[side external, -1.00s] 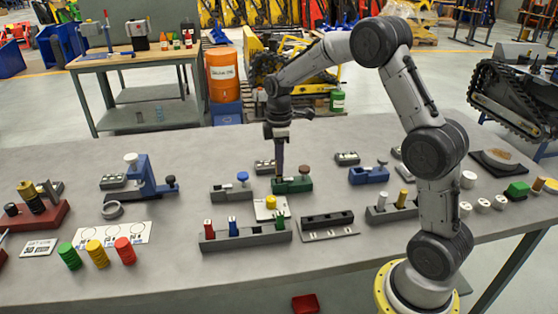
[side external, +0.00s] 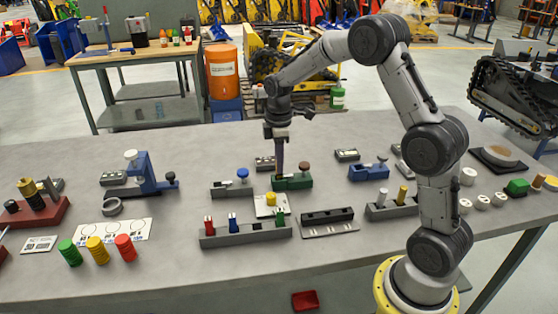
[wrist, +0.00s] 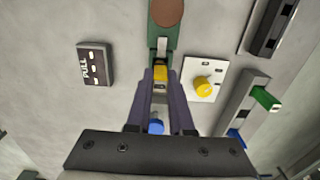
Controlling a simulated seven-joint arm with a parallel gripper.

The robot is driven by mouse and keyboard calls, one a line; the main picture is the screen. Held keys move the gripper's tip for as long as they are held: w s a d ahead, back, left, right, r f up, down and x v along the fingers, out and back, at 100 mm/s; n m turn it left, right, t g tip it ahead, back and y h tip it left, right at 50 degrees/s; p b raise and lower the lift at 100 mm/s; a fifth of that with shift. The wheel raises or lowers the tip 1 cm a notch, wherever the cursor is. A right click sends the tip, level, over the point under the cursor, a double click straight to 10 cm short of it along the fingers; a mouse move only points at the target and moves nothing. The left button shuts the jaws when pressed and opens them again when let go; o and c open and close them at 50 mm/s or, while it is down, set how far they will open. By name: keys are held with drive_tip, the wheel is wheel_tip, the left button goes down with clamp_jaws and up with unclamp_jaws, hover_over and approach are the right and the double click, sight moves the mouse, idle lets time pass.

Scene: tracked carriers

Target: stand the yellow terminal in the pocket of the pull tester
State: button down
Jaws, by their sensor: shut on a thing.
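My gripper (wrist: 160,76) is shut on the yellow terminal (wrist: 161,73), which shows between the fingertips in the wrist view. The fingers point down at the near end of the green pull tester (wrist: 164,38), which has a brown round knob. In the side view my gripper (side external: 279,176) is over the left end of the green pull tester (side external: 297,183). The terminal is at the tester's pocket end. The fingers hide its lower part, so I cannot tell whether it is inside the pocket or just above it.
A white plate with a yellow knob (wrist: 203,84) lies close to the right of the fingers. A dark box marked PULL (wrist: 95,63) is to the left. A grey fixture with a blue knob (side external: 242,174) stands beside the tester. A rack (side external: 247,234) holds red, blue and green terminals.

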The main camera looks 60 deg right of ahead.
drive_tip(key=shift+c, duration=1.2)
unclamp_jaws()
drive_tip(key=shift+r, duration=3.5)
